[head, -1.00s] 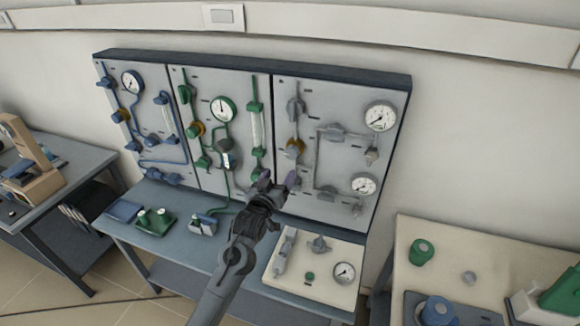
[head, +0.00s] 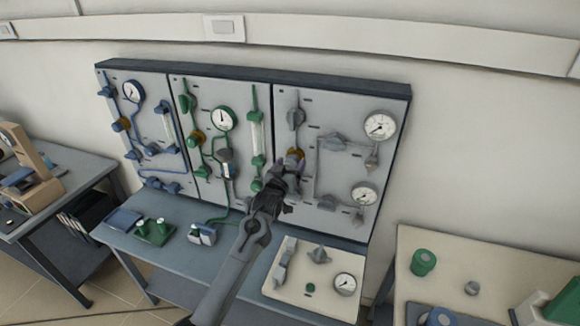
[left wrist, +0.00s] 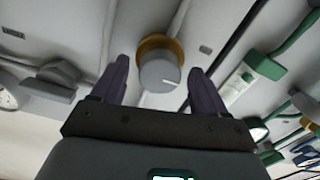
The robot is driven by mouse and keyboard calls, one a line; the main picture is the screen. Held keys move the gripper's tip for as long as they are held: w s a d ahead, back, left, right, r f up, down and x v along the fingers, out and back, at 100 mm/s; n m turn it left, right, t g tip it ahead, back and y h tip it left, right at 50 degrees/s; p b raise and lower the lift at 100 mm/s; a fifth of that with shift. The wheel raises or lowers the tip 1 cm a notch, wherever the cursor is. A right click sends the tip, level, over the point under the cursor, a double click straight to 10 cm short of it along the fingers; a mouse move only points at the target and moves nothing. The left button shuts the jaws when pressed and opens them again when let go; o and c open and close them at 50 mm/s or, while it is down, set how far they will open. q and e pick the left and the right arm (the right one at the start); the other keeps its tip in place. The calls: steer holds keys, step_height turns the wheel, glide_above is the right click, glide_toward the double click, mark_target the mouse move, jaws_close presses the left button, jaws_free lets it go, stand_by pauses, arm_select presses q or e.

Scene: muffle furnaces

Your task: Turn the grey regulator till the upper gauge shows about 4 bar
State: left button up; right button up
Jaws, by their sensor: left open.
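The grey regulator (left wrist: 159,74), a round grey knob with a white mark and a brass-coloured collar, is on the right-hand grey panel. In the head view the regulator (head: 295,154) shows just above my left gripper (head: 284,172), which partly covers it. In the left wrist view my open left gripper (left wrist: 158,68) has one finger on each side of the knob, with visible gaps. I cannot tell how deep the knob sits between the fingers. The upper gauge (head: 380,126) is a white round dial at the panel's upper right; its reading is too small to tell.
A lower gauge (head: 364,194) and a grey valve handle (head: 332,142) are on the same panel. A green-piped panel (head: 205,100) adjoins it on the left. A pale board with a small gauge (head: 345,284) lies on the bench below. The wall right of the panels is clear.

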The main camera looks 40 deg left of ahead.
arm_select(q)
steer(key=c, duration=1.1)
